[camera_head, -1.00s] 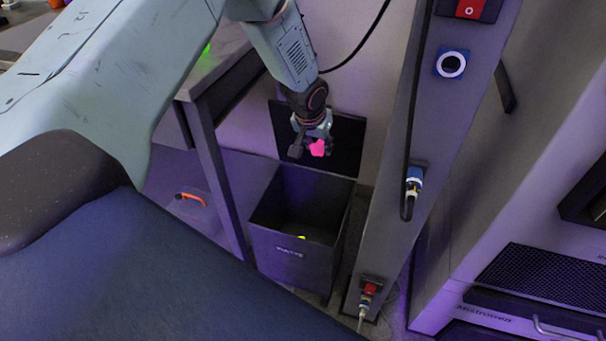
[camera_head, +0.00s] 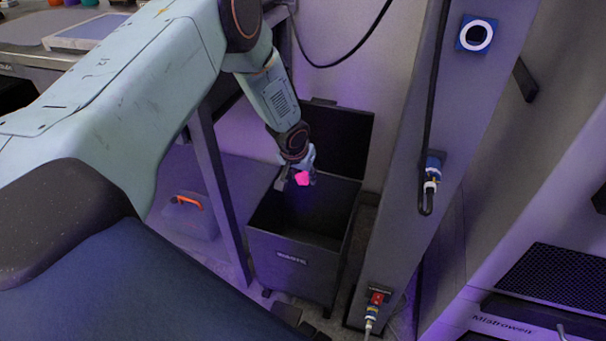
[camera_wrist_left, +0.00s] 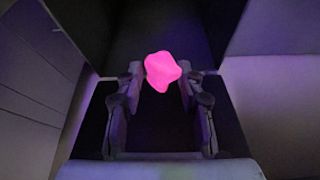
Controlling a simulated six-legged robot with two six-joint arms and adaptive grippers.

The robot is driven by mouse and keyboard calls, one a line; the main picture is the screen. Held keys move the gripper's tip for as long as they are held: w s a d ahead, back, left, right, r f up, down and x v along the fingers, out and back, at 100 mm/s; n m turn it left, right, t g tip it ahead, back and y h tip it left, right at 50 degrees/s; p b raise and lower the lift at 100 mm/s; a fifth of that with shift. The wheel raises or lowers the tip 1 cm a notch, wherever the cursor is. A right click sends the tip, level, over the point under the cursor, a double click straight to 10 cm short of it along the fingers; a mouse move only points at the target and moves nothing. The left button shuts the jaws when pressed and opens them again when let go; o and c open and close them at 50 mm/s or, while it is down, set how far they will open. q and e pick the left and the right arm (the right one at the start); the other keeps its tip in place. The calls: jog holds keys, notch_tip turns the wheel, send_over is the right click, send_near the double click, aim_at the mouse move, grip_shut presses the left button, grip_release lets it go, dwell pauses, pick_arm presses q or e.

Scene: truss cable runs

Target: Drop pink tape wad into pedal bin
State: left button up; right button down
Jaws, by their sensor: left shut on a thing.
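The pink tape wad (camera_head: 302,178) is a small bright lump held between the fingertips of my left gripper (camera_head: 297,181). The wad also shows in the left wrist view (camera_wrist_left: 162,71), between the two fingers of the gripper (camera_wrist_left: 160,80). The pedal bin (camera_head: 292,258) is a dark box with a "WASTE" label, and its lid (camera_head: 342,138) stands open at the back. In the head view the gripper and wad appear over the bin's opening, near its rear. The exact height above the rim is hard to tell. My right gripper is not seen.
A grey post (camera_head: 405,190) with cable connectors stands just right of the bin. A table leg (camera_head: 217,185) stands to its left, with a toolbox with an orange handle (camera_head: 190,215) beyond. A black cable (camera_head: 345,55) hangs behind the arm.

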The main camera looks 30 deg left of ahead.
pick_arm(q)
notch_tip(320, 180, down, 2)
jog(key=shift+a+f+b, duration=0.1)
jog(key=shift+a+b, duration=0.05)
jog(key=shift+b, duration=0.55)
jog(key=shift+f, duration=0.1)
jog(key=o, duration=0.9)
jog(key=shift+v, duration=6.05)
